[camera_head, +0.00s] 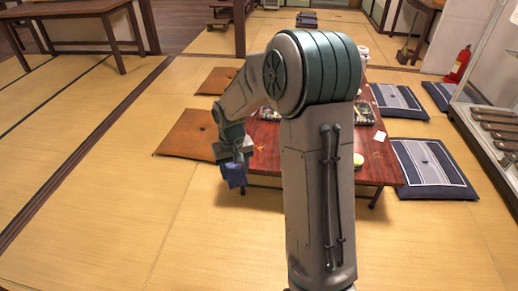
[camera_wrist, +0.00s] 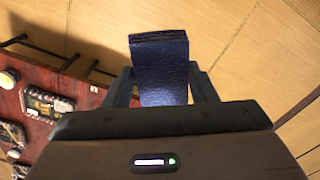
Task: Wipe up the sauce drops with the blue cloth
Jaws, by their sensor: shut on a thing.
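The blue cloth (camera_wrist: 162,75) is a folded dark blue pad. My gripper (camera_wrist: 162,88) is shut on it, with one finger on each side. In the head view the cloth (camera_head: 234,175) hangs below my gripper (camera_head: 233,160), out past the left edge of the low red-brown table (camera_head: 268,136) and above the tatami. The table also shows at the left of the wrist view (camera_wrist: 60,78). My arm hides much of the table in the head view. I cannot make out any sauce drops for sure.
Dishes with food, such as a tray (camera_wrist: 48,102), stand on the table. Brown cushions (camera_head: 185,134) lie on its left and striped dark cushions (camera_head: 433,165) on its right. A glass case (camera_head: 490,110) stands at the far right. The tatami at the left front is clear.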

